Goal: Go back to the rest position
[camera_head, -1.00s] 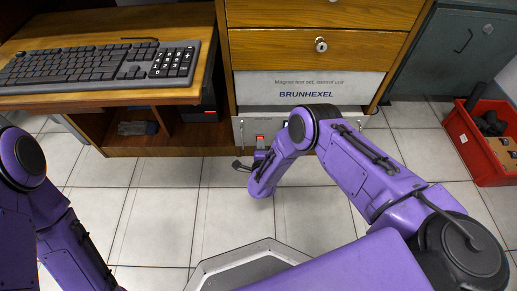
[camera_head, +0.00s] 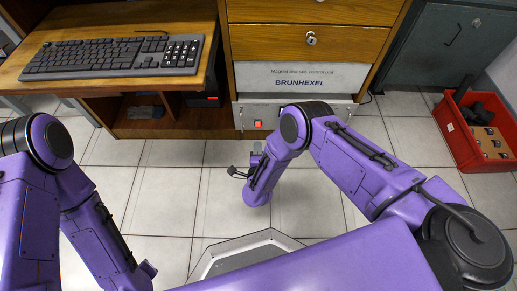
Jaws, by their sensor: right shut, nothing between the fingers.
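My right gripper (camera_head: 238,173) shows as small dark fingers past the bent purple wrist of my right arm. It is shut and empty, over the tiled floor in front of the white equipment unit (camera_head: 345,79) marked BRUNHEXEL. It is apart from the unit's lower panel. My left arm shows in purple along the left edge and reaches down to the lower left. Its fingers are not visible.
A wooden desk (camera_head: 120,88) with a dark keyboard (camera_head: 112,58) is at upper left. Wooden drawers (camera_head: 275,42) stand above the unit. A red crate (camera_head: 460,140) with dark items is at right, by a grey-green cabinet (camera_head: 440,55). Tiled floor (camera_head: 160,200) is clear between my arms.

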